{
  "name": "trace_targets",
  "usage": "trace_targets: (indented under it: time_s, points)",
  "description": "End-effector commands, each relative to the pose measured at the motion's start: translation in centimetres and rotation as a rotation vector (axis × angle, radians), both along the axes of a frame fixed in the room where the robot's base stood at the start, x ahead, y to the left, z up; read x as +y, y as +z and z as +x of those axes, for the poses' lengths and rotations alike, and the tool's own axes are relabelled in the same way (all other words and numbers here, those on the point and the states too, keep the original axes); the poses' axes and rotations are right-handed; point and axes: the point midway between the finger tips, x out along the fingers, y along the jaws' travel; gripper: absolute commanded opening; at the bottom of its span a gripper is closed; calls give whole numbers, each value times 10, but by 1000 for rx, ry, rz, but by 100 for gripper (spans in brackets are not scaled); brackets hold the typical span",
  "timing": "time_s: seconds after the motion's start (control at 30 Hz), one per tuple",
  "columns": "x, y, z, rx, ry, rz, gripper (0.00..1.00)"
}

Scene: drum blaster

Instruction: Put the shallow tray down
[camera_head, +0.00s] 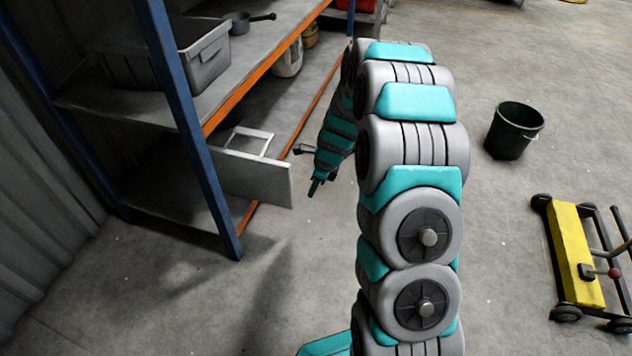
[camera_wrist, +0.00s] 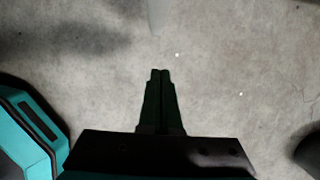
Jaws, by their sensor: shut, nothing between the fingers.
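A pale grey, low-sided piece that looks like the shallow tray (camera_head: 262,181) is at the lower shelf in the head view. Its long side faces me and its right end reaches out past the orange shelf edge. The blue post hides part of its left end, and I cannot tell whether it lies flat. My gripper (camera_head: 316,188) points down just to the right of it, apart from it.
A blue shelf post (camera_head: 190,120) stands left of the tray. A grey bin (camera_head: 208,62) and a dark pan (camera_head: 240,24) are on the upper shelf. A dark bucket (camera_head: 512,132) and a yellow wheeled cart (camera_head: 575,255) stand right of my arm. The floor before the shelf is clear.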

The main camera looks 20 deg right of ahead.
Motion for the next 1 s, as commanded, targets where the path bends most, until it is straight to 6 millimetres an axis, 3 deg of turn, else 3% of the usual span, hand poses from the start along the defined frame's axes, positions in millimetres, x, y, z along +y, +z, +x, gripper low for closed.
trace_targets:
  time_s: [0.13, 0.4, 1.0]
  points:
    - [8, -30, 3, 5, 3, 2, 0]
    - [34, -24, 24, 0, 2, -1, 0]
    - [45, -19, 32, 2, 3, -1, 0]
